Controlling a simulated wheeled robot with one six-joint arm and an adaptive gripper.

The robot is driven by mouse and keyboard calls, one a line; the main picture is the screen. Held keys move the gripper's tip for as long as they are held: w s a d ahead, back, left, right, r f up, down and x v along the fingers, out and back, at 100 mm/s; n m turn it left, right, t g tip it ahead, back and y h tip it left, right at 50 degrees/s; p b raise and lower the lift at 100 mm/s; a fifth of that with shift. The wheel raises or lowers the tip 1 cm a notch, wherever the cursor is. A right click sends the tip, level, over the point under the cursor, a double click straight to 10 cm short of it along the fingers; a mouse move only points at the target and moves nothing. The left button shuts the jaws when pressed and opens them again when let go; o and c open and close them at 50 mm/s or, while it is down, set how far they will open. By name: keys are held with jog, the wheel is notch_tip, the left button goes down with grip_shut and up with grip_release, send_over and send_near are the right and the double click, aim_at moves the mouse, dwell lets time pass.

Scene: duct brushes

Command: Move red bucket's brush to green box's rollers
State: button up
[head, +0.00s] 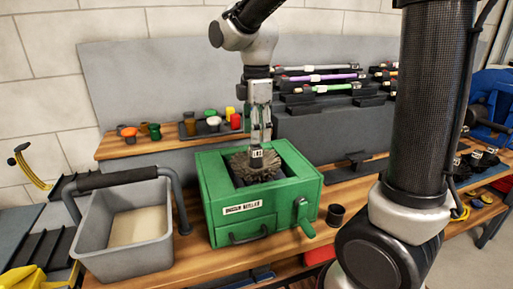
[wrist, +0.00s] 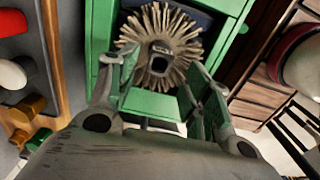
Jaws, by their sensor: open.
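The green box (head: 212,185) stands on the wooden bench, with a label and a handle on its front and a crank at its right. A round brush (head: 243,167) with tan bristles sits in its open top; its dark hub faces up with a small tag. The rollers are mostly hidden under it. My gripper (head: 260,138) is over the brush, fingers pointing down. In the wrist view, the open fingers (wrist: 161,62) stand either side of the brush (wrist: 150,32); I see no clear contact. A red-rimmed round container (wrist: 299,55), perhaps the red bucket, is partly in view at right.
A grey tub (head: 140,262) with a black handle stands left of the box. A small dark cup (head: 336,215) is close at its right. Colored knobs (head: 188,125) line a shelf behind. My arm hides part of the bench at right.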

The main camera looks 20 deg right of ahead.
jog(key=s+d+r+m+t, duration=0.2)
jog(key=s+d+r+m, duration=0.4)
jog(key=s+d+m, duration=0.35)
jog(key=s+d+f+m+t, duration=0.2)
jog(key=s+d+m, duration=0.3)
jog(key=s+m, duration=0.3)
jog(key=shift+s+d+f, duration=0.15)
jog(key=shift+s+d, duration=0.05)
jog(key=shift+s, duration=0.55)
